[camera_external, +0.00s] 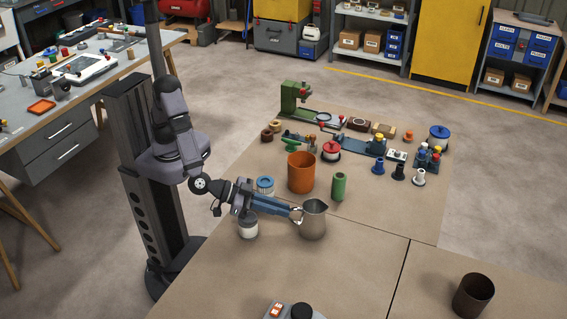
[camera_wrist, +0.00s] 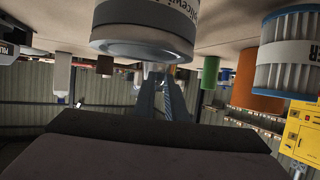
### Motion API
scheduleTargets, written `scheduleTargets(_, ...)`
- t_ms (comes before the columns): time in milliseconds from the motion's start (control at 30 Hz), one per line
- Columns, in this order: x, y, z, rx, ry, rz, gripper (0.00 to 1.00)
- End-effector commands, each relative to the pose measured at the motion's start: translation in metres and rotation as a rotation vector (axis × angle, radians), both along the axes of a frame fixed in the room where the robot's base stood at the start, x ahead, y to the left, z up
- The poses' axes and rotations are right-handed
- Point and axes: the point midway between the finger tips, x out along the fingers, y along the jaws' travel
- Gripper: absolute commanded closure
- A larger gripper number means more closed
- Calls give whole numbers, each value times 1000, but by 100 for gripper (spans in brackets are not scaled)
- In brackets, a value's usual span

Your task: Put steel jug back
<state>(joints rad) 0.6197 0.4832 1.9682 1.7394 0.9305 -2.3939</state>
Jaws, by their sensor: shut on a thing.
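The steel jug (camera_external: 313,222) stands upright, as far as I can tell, on the brown work table (camera_external: 365,262) in the external view. Its handle side faces my arm. My gripper (camera_external: 296,213) is shut on the jug's handle, with the arm reaching in low from the left. Whether the jug's base touches the table is not clear. In the wrist view my gripper's fingers (camera_wrist: 162,98) point away from the camera. The jug is mostly hidden there behind a grey-lidded jar.
The white jar (camera_external: 248,227) stands close beside my forearm; it also fills the top of the wrist view (camera_wrist: 145,28). A blue-and-white canister (camera_external: 265,186), an orange pot (camera_external: 301,173) and a green cylinder (camera_external: 339,187) stand behind. A dark brown cup (camera_external: 473,295) stands front right.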

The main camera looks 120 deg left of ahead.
Motion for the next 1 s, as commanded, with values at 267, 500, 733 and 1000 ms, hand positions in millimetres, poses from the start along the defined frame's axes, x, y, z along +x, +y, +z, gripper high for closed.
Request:
scheduleTargets(267,0,0,0,0,-3,0,100)
scheduleTargets(500,0,0,-3,0,0,1,84)
scheduleTargets(733,0,0,-3,0,0,1,70)
scheduleTargets(1000,0,0,1,1,1,1,70)
